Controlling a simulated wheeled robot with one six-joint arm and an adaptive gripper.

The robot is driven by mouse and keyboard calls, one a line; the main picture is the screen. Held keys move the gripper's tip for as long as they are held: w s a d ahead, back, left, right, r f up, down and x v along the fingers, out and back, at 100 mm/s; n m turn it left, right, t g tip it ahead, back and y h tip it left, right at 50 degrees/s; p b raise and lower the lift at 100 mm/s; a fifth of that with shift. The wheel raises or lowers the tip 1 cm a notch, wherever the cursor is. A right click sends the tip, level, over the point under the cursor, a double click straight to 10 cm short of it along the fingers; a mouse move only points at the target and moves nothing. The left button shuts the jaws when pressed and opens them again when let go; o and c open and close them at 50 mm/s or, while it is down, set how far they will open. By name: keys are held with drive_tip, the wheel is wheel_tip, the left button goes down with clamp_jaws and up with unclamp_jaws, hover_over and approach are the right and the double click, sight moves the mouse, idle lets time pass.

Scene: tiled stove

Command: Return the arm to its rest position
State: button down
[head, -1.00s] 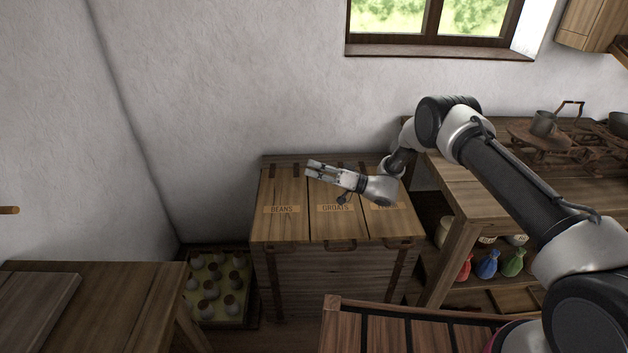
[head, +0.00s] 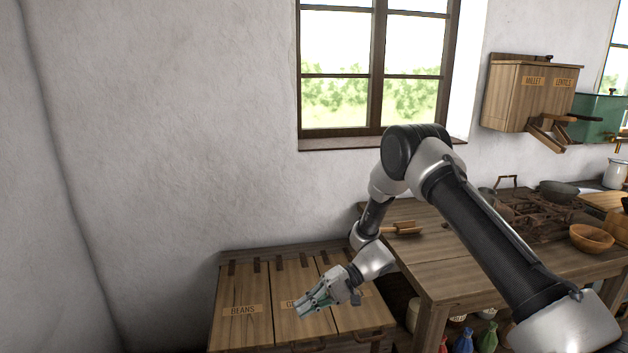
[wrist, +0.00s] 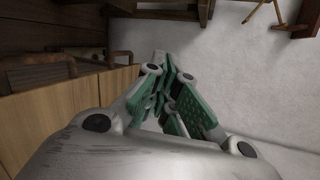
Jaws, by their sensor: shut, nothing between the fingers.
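My gripper (head: 303,306) is shut and empty. In the head view it appears over the wooden chest with labelled lids (head: 262,285), in front of the middle lid, pointing down and left. My arm reaches in from the lower right and bends at a high elbow before dropping to the wrist. In the wrist view the gripper's green-padded fingers (wrist: 165,88) lie close together, with the pale wall beyond them. The chest's lids (wrist: 100,92) show at the left there.
A wooden table (head: 440,250) stands right of the chest, with a scoop (head: 403,228), a wooden bowl (head: 591,238) and a dark pan (head: 558,190) on it. Several coloured bottles stand below. A wall box (head: 530,95) hangs above right. The wall at left is clear.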

drive_tip(key=s+d+r+m+t+h, duration=0.1)
drive_tip(key=s+d+r+h, duration=0.25)
drive_tip(key=d+r, duration=0.5)
drive_tip(key=s+d+r+t+h, duration=0.1)
drive_tip(key=s+d+r+h, duration=0.4)
drive_tip(key=d, duration=0.6)
drive_tip(key=s+d+r+m+t+h, duration=0.1)
drive_tip(key=s+d+r+h, duration=0.15)
drive_tip(key=d+r, duration=0.6)
drive_tip(key=s+d+r+t+h, duration=0.1)
drive_tip(key=s+d+r+t, duration=0.6)
drive_tip(key=s+d+r, duration=0.4)
drive_tip(key=shift+s+r+h, duration=0.3)
drive_tip(key=shift+r, duration=0.4)
